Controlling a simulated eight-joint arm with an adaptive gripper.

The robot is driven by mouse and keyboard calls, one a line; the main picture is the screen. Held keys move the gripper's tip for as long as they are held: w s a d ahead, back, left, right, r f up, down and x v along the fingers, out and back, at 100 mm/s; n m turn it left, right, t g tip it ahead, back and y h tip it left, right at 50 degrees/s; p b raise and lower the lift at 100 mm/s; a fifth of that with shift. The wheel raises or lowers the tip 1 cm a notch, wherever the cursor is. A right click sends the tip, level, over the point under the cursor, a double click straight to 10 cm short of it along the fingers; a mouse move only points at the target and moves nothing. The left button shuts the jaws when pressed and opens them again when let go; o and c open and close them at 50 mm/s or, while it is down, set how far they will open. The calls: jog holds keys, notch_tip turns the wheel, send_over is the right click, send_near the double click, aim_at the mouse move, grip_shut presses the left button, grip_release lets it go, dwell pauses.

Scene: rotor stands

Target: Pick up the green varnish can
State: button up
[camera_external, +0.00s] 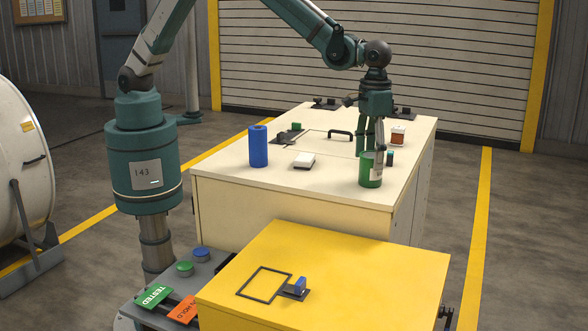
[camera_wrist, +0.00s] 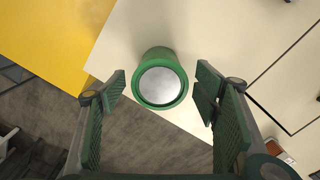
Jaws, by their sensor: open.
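The green varnish can (camera_external: 368,171) stands upright near the front right edge of the cream bench top. In the wrist view the can (camera_wrist: 161,80) shows from above, with a green rim and a pale grey lid, a little beyond the line between my fingertips. My gripper (camera_external: 372,145) is above and close to the can in the outside view. It is open, with one green finger on each side in the wrist view (camera_wrist: 160,88). The can is between and ahead of the fingers; I cannot tell whether either finger touches it.
A blue cylinder (camera_external: 259,146) stands on the bench top (camera_external: 290,192) to the left. A lower yellow cabinet (camera_external: 340,270) stands in front.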

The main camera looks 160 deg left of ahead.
jog(key=shift+f, duration=1.4)
jog(key=c, duration=1.2)
jog(key=shift+r, duration=0.15)
jog(key=shift+r, duration=4.9)
